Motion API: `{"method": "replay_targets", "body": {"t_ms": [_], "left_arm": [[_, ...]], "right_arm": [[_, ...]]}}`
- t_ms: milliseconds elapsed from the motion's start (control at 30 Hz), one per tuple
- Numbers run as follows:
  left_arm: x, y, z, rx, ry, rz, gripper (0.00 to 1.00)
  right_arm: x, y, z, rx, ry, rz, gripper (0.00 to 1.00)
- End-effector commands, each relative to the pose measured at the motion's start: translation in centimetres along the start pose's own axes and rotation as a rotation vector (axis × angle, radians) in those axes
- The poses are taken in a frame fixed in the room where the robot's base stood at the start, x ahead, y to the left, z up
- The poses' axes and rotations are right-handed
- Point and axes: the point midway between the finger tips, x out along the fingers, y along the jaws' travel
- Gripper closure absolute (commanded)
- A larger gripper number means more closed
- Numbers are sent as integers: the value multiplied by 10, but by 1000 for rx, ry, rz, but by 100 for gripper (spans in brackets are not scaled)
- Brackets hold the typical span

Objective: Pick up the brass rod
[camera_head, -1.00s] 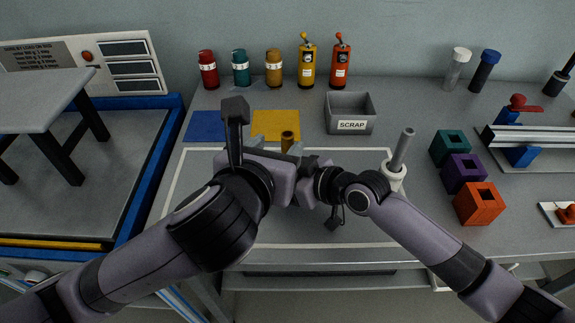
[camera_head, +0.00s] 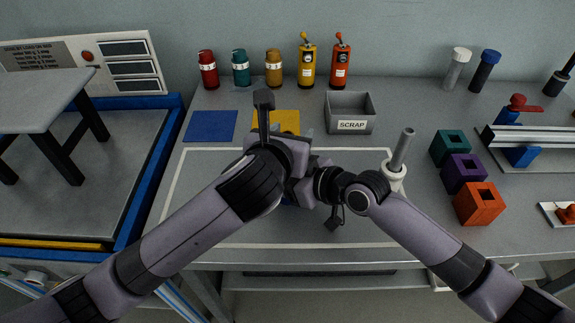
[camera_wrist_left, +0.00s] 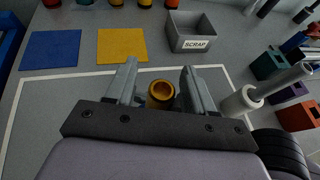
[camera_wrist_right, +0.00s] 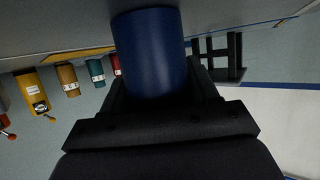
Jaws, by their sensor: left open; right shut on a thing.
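A hollow brass-coloured piece (camera_wrist_left: 161,90), the brass rod as far as I can tell, shows its round open top in the left wrist view. My left gripper (camera_wrist_left: 158,68) is open, with one finger on each side of it; I cannot tell whether they touch. My right gripper (camera_wrist_right: 155,75) is shut on a blue cylinder (camera_wrist_right: 150,45). In the head view my arms hide the brass piece, and a little blue (camera_head: 288,199) shows below the left wrist. How the brass piece and blue cylinder join is hidden.
A blue mat (camera_head: 211,126) and a yellow mat (camera_head: 286,118) lie behind the grippers, with a grey SCRAP bin (camera_head: 349,104) beside them. A white holder with a grey rod (camera_head: 396,170) stands close to the right arm. Hollow blocks (camera_head: 480,204) stand further right.

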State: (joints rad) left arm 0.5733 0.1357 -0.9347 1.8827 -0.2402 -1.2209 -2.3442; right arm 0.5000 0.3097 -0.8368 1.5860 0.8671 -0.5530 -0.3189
Motion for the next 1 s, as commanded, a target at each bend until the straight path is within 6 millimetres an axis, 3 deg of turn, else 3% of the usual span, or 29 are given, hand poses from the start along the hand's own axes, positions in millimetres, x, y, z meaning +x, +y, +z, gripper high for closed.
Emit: {"method": "replay_targets", "body": {"t_ms": [167,333,733,1000], "left_arm": [[0,0,0,0,-1,0,47],[0,0,0,0,0,0,100],[-3,0,8,-1,-5,-1,100],[-22,-1,55,1,-10,-3,100]], "right_arm": [[0,0,0,0,0,0,73],[0,0,0,0,0,0,73],[0,0,0,0,-1,1,73],[0,0,0,0,-1,1,73]]}}
